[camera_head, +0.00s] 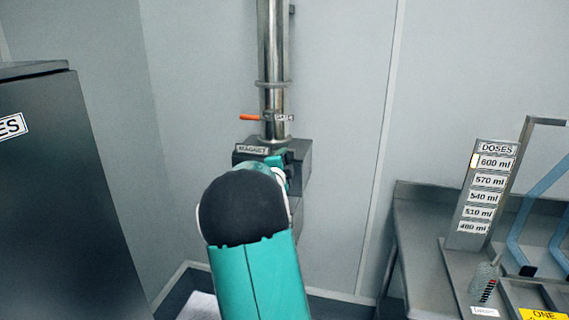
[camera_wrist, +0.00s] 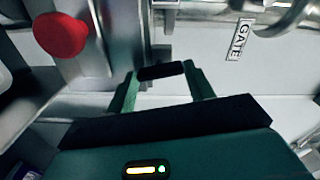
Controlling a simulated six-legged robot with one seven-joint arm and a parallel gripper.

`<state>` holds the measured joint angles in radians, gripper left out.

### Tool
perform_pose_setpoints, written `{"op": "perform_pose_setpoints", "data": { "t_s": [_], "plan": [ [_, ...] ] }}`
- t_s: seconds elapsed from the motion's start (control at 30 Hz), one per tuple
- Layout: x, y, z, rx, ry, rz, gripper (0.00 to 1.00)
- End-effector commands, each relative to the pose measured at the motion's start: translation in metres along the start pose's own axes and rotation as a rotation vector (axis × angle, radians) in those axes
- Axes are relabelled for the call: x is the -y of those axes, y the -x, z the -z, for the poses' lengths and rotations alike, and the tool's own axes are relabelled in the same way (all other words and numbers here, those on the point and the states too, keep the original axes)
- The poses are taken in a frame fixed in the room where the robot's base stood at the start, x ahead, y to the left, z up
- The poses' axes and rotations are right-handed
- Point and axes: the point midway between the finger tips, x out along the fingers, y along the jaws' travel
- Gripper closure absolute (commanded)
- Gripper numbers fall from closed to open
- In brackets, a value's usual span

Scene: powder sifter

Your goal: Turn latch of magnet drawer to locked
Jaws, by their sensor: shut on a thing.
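The magnet drawer's grey metal housing (camera_head: 300,158) is at the foot of a vertical steel pipe in the head view, with a MAGNET label (camera_head: 252,150) on it. My arm covers most of its front. My gripper (camera_wrist: 160,76) has its two teal fingers on either side of a short black bar (camera_wrist: 161,70) in the wrist view and is shut on it. The bar looks like the latch handle, but its angle against any locked mark cannot be read. In the head view, the fingertips and the bar are mostly hidden behind my arm.
A red round knob (camera_wrist: 60,35) is left of my fingers, and a GATE label (camera_wrist: 240,40) is at upper right. An orange lever (camera_head: 250,117) is on the steel pipe (camera_head: 271,60). A dark cabinet (camera_head: 60,200) stands left, and a steel table (camera_head: 420,225) with a DOSES rack (camera_head: 483,190) right.

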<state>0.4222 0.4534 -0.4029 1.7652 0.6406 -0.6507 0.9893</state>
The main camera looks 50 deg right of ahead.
Motion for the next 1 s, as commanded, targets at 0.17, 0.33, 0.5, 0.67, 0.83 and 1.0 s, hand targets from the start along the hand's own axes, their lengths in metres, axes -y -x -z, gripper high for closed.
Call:
{"op": "perform_pose_setpoints", "data": {
  "t_s": [0.17, 0.33, 0.5, 0.67, 0.83, 1.0],
  "plan": [
    [-0.0002, 0.0001, 0.0003, 0.0, -0.12, 0.0, 0.7],
    [-0.0002, 0.0001, 0.0, 0.0, -0.195, 0.0, 0.7],
    [-0.0002, 0.0003, -0.0006, 0.001, -0.235, 0.0, 0.7],
    [-0.0002, 0.0004, -0.0011, 0.002, -0.249, 0.0, 0.7],
    [-0.0002, 0.0004, -0.0011, 0.002, -0.249, -0.001, 0.7],
    [-0.0002, 0.0004, -0.0011, 0.002, -0.249, -0.001, 0.41]
  ]
}}
